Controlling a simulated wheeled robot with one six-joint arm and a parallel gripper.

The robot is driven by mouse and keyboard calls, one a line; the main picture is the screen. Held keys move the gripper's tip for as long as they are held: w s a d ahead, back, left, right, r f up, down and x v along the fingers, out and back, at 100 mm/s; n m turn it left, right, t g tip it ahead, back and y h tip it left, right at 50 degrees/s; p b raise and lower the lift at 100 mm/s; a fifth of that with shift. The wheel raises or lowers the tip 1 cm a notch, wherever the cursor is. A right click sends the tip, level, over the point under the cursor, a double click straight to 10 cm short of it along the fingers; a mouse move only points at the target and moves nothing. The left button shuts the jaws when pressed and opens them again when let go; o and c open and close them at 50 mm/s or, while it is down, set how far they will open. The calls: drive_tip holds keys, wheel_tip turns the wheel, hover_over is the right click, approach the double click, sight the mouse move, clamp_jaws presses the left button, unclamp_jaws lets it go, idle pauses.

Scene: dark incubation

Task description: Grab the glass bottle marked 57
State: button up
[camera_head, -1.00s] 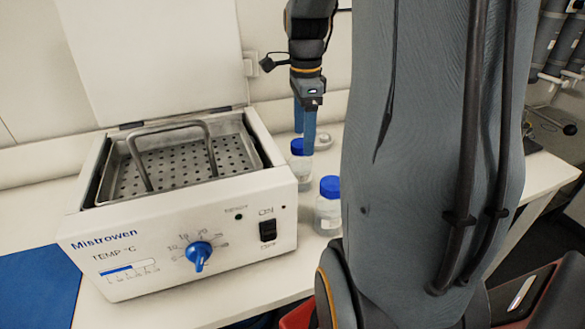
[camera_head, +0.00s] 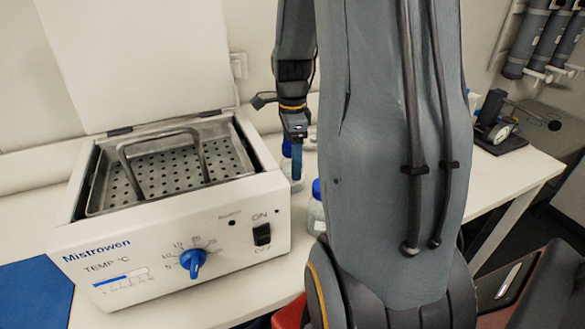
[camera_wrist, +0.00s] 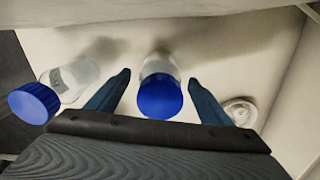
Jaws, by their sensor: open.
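Two glass bottles with blue caps stand on the white table to the right of the water bath. The back bottle (camera_head: 287,165) is partly hidden by my gripper (camera_head: 296,160) in the head view. In the wrist view this bottle (camera_wrist: 160,90) sits between the two blue fingers of my gripper (camera_wrist: 158,92), which are open and apart from it on both sides. The other bottle (camera_head: 316,212) is nearer the front, partly behind my arm; it shows at the left in the wrist view (camera_wrist: 60,85), with a label too small to read. No number 57 is legible on either.
A white Mistrowen water bath (camera_head: 170,240) with an open lid and a perforated tray (camera_head: 165,172) fills the left of the table. A small round white object (camera_wrist: 240,111) lies right of the gripper. A dial device (camera_head: 497,130) stands far right.

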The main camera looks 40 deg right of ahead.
drive_tip(key=shift+f, duration=0.3)
drive_tip(key=shift+c, duration=0.3)
drive_tip(key=c, duration=1.4)
drive_tip(key=shift+c, duration=0.2)
